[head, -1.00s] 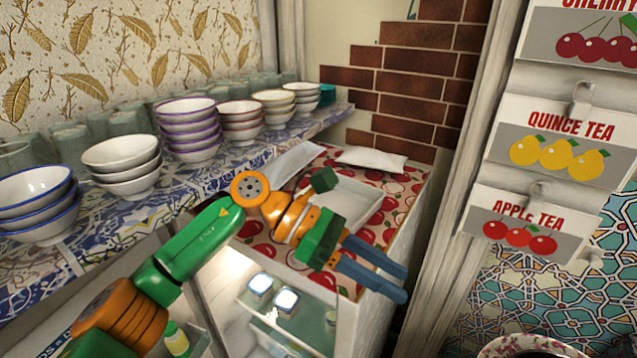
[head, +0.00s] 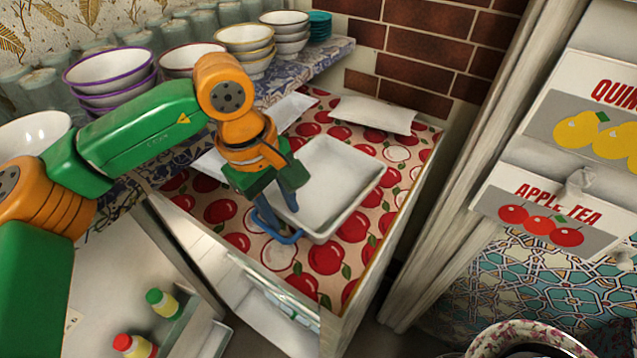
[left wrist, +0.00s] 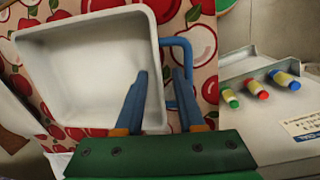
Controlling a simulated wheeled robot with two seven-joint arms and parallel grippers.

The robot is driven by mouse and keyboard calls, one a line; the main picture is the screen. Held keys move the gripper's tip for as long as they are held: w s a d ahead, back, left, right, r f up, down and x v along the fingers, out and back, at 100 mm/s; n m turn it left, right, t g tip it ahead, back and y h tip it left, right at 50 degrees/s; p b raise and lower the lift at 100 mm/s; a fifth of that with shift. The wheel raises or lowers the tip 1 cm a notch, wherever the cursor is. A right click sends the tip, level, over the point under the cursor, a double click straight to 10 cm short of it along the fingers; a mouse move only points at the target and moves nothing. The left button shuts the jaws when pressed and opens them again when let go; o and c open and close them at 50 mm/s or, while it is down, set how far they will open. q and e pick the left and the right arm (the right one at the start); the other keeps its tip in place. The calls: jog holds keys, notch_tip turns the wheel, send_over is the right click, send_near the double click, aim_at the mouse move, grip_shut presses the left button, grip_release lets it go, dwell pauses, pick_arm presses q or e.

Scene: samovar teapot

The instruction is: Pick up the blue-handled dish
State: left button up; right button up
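The blue-handled dish is a white rectangular tray (head: 340,180) lying on the cherry-patterned cloth in the head view. Its blue handle (head: 275,233) is on the near-left side. In the left wrist view the white dish (left wrist: 85,60) is at the left, and its blue handle (left wrist: 182,48) sticks out to the right. My left gripper (head: 282,205) is right above the handle, pointing down. In the left wrist view the left gripper (left wrist: 161,82) is open, and one finger hides part of the handle. I cannot tell whether the fingers touch it. My right gripper is not in view.
A shelf with stacked bowls (head: 245,45) runs along the left, close to my left arm. A white packet (head: 372,114) lies behind the dish. A brick wall (head: 430,50) stands at the back. Small bottles (head: 163,302) stand below at the front left.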

pick_arm(q)
jog(key=shift+w+f, duration=0.15)
jog(key=shift+w, duration=0.05)
jog(key=shift+s, duration=0.15)
grip_shut()
dwell(1.1)
